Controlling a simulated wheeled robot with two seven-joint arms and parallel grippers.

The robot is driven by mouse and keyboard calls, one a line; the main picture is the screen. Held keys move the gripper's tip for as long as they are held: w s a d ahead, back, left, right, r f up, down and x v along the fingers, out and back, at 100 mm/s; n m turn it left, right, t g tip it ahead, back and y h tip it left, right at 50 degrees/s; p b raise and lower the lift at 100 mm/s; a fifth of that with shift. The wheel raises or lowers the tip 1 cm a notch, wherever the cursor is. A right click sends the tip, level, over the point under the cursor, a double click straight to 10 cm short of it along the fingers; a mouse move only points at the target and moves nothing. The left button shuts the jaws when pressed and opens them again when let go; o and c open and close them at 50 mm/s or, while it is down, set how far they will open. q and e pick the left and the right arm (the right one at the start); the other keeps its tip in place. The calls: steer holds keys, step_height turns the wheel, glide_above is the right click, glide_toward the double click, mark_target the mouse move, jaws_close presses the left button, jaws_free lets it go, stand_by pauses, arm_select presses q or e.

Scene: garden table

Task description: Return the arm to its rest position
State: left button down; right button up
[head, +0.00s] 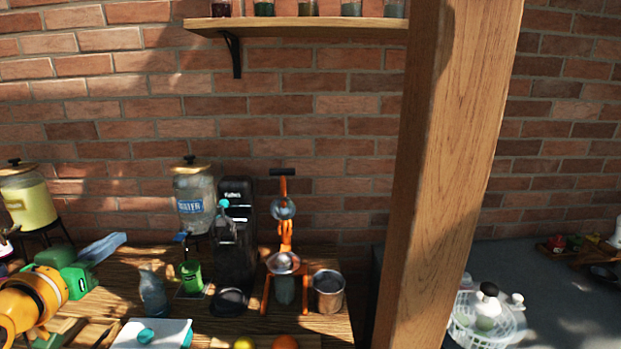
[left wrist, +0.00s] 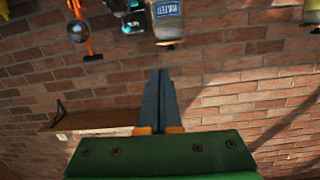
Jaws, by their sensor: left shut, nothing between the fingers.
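My left gripper (head: 122,239) is at the left of the head view, a green body with blue-grey fingers pointing right. Its fingers are shut together and hold nothing. It is above the left part of the wooden table (head: 330,327), apart from the things that stand on it. In the left wrist view my left gripper (left wrist: 160,72) shows its two closed fingers against the brick wall. My yellow-orange arm link is at the lower left of the head view. My right gripper is not in view.
A yellow drink dispenser (head: 28,205) stands behind my left gripper. A water dispenser (head: 194,190), a black machine (head: 236,230), an orange press (head: 285,235) and a metal cup (head: 328,291) stand further right. A wooden post (head: 445,170) divides the view; a white basket (head: 475,330) is beyond it.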

arm_select(q)
steer(key=s+d+f+m+g, duration=0.15)
steer(key=d+f, duration=0.25)
steer(key=f, duration=0.4)
steer(key=s+d+f+g+h, duration=0.1)
steer(key=s+d+f+g, duration=0.2)
steer(key=f, duration=0.5)
steer(key=s+d+f+m+g, duration=0.1)
steer(key=s+d+f+g, duration=0.2)
steer(key=f, duration=0.5)
steer(key=s+d+f+g, duration=0.3)
steer(key=s+d+f, duration=0.2)
steer(key=s, duration=0.3)
steer(key=s+d+f+g, duration=0.2)
steer(key=s+d+f, duration=0.35)
steer(key=s, duration=0.25)
steer(key=s+f+g+b, duration=0.25)
steer(key=f+b, duration=0.75)
steer(key=f, duration=1.7)
steer(key=s+f+b, duration=0.4)
steer(key=s+f, duration=0.2)
steer(key=f, duration=0.3)
steer(key=s+a+f+b, duration=0.1)
steer(key=s+f+b, duration=0.3)
steer(key=f, duration=0.5)
steer(key=s, duration=0.2)
steer(key=shift+s+a+f+g, duration=0.2)
steer(key=shift+s+g, duration=0.1)
steer(key=shift+s, duration=0.1)
